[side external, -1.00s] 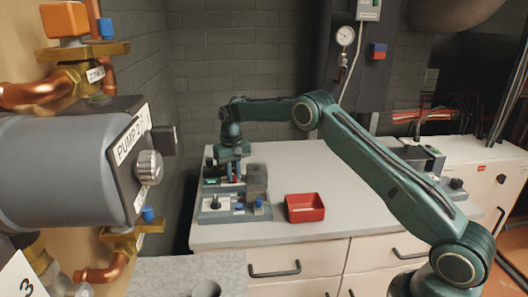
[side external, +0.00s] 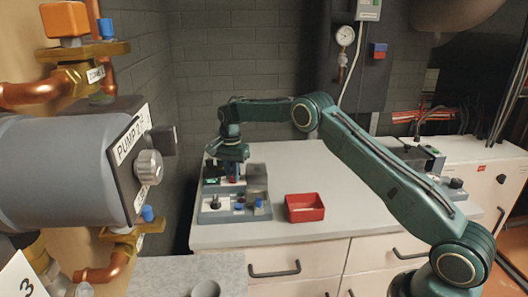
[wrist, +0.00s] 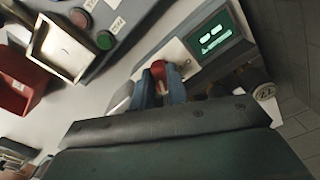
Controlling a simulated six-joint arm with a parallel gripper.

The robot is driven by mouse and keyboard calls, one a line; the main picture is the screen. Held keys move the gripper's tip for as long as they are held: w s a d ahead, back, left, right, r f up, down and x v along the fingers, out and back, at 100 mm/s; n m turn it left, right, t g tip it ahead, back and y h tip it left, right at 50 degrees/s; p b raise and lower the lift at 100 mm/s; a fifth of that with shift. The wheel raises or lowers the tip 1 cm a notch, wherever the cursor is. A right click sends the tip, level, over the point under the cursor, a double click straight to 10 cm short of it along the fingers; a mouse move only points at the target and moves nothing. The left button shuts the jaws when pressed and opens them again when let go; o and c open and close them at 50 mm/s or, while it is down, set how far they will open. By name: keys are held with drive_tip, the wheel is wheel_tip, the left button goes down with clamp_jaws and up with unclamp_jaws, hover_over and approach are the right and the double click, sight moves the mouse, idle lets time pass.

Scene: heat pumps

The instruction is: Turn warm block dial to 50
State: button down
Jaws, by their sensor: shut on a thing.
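My gripper (wrist: 160,92) is shut on a small red knob (wrist: 158,69), which looks like the dial, beside a lit green display (wrist: 214,36) in the wrist view. The fingers stand on either side of the knob and hide much of it. No scale or pointer can be read. In the side external view, my gripper (side external: 233,172) points down over the back of the grey bench unit (side external: 209,217). The green display (side external: 210,180) shows to the left of the fingers there.
A red tray (side external: 305,208) stands right of the unit. A black knob (side external: 215,203) and blue pieces (side external: 259,203) are at the unit's front. A dark round knob (wrist: 263,91) lies right of the fingers. The bench top (side external: 290,165) behind the tray is clear.

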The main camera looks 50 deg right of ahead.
sight(232, 175)
drive_tip(key=m, duration=0.6)
drive_tip(key=shift+w+r, duration=0.1)
drive_tip(key=shift+w, duration=0.05)
idle(0.4)
drive_tip(key=c, duration=1.4)
unclamp_jaws()
wheel_tip(232, 175, up, 14)
drive_tip(key=shift+f, duration=0.15)
